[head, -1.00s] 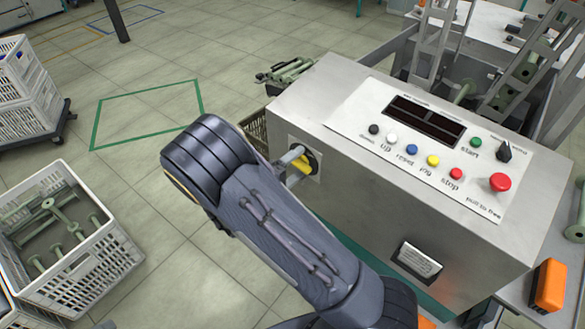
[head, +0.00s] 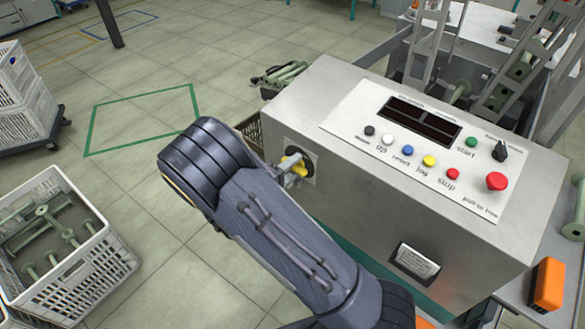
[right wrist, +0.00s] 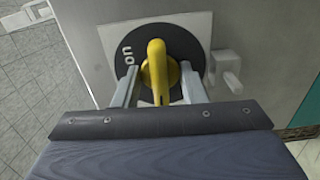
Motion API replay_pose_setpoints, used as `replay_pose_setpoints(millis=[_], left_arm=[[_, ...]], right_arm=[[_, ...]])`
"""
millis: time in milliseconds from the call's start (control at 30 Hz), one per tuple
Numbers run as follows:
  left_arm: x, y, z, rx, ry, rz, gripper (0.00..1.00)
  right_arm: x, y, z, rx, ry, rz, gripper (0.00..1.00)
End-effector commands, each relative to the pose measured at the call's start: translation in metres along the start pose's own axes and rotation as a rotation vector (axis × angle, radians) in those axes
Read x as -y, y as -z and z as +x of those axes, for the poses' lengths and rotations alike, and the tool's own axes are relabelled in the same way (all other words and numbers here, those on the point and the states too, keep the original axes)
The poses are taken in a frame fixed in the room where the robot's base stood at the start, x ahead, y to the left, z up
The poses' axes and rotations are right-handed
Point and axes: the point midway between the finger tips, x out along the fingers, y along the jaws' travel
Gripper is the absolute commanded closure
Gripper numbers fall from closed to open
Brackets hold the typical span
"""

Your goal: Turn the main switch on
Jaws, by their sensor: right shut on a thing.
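The main switch is a black round dial (right wrist: 188,48) with a yellow handle (right wrist: 157,68), on a pale plate on the left side of the grey control box (head: 350,185). The word "on" shows on the dial left of the handle in the right wrist view. My right gripper (head: 291,173) is at the switch, its two fingers on either side of the yellow handle and shut on it. In the head view the handle (head: 292,162) is partly hidden by a finger. My left gripper is not in view.
The box top has a panel (head: 345,125) with coloured buttons, a black knob (head: 501,151) and a red stop button (head: 497,181). A white crate of green bobbins (head: 85,265) stands at left on the floor. A green-outlined floor area (head: 140,122) is empty.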

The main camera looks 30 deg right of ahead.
Motion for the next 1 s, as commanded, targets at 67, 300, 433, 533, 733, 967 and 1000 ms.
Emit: replay_pose_setpoints(millis=[67, 300, 433, 533, 733, 967, 1000], left_arm=[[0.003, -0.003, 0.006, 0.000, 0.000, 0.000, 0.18], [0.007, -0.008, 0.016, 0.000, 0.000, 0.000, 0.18], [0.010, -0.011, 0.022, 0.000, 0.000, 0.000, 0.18], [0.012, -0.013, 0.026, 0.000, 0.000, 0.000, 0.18], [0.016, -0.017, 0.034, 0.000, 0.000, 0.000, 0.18], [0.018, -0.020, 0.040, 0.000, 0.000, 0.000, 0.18], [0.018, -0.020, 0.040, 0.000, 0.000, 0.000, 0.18]], right_arm=[[0.003, 0.000, 0.000, 0.000, 0.001, 0.027, 0.89], [0.003, 0.000, 0.000, 0.000, 0.002, 0.106, 0.89], [0.003, 0.000, 0.000, 0.000, 0.002, 0.147, 0.89], [0.003, 0.000, 0.000, 0.000, 0.003, 0.179, 0.89], [0.003, 0.000, 0.000, 0.000, 0.002, 0.241, 0.89], [0.002, 0.000, 0.000, 0.000, 0.002, 0.293, 0.89], [0.002, 0.000, 0.000, 0.000, 0.002, 0.296, 0.89]])
